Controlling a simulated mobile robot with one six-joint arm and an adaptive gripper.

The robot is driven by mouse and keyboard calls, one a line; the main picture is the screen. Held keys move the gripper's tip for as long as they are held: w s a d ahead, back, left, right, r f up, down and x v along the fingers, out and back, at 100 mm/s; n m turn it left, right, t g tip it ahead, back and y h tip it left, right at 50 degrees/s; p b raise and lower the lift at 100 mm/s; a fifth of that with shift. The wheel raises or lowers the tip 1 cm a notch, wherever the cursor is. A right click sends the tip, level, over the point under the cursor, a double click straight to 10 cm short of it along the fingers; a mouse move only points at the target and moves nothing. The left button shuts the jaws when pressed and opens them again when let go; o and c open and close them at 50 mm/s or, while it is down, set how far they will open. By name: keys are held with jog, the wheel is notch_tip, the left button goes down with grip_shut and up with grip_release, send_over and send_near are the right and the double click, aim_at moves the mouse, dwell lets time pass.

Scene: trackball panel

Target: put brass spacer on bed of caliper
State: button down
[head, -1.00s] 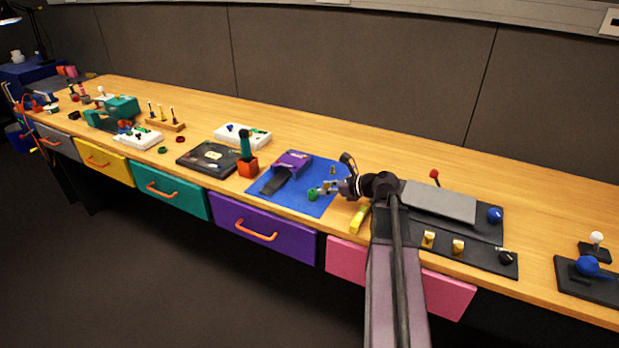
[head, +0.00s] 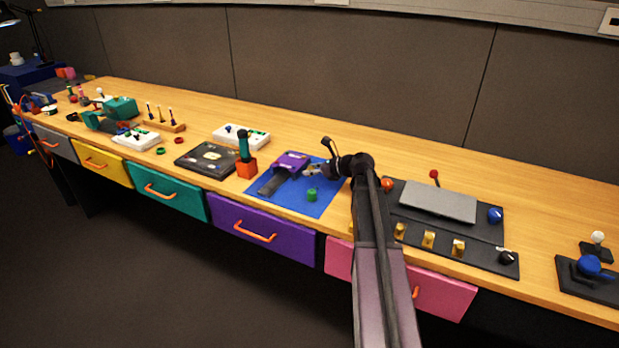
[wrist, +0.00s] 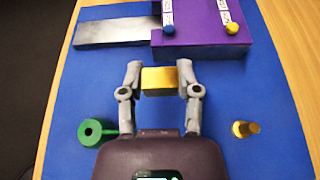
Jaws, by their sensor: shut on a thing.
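The brass spacer (wrist: 160,79) is a gold block held crosswise between both fingertips of my gripper (wrist: 160,82) in the wrist view. My gripper (head: 310,170) also shows in the head view, above the blue mat, just right of the caliper. The caliper (wrist: 205,32) has a purple body with a blue and a yellow knob. Its bed (wrist: 113,32) is a flat grey bar reaching left from the body, bare in the wrist view. In the head view the caliper (head: 291,160) and bed (head: 273,185) lie left of my gripper. The spacer's underside is hidden.
On the blue mat (wrist: 65,85), a green spool (wrist: 95,131) lies left of my gripper and a small brass peg (wrist: 245,129) stands right. An orange-based joystick (head: 246,168) stands left of the mat. A black control panel (head: 470,250) lies right of my arm.

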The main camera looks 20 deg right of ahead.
jog(key=shift+w+d, duration=0.1)
jog(key=shift+w, duration=0.5)
jog(key=shift+w+f+b, duration=0.15)
jog(key=shift+f+b, duration=0.2)
jog(key=shift+f, duration=0.05)
notch_tip(320, 180, down, 3)
jog(key=b, duration=0.3)
jog(key=shift+f, duration=0.1)
jog(key=shift+c, duration=1.6)
grip_release()
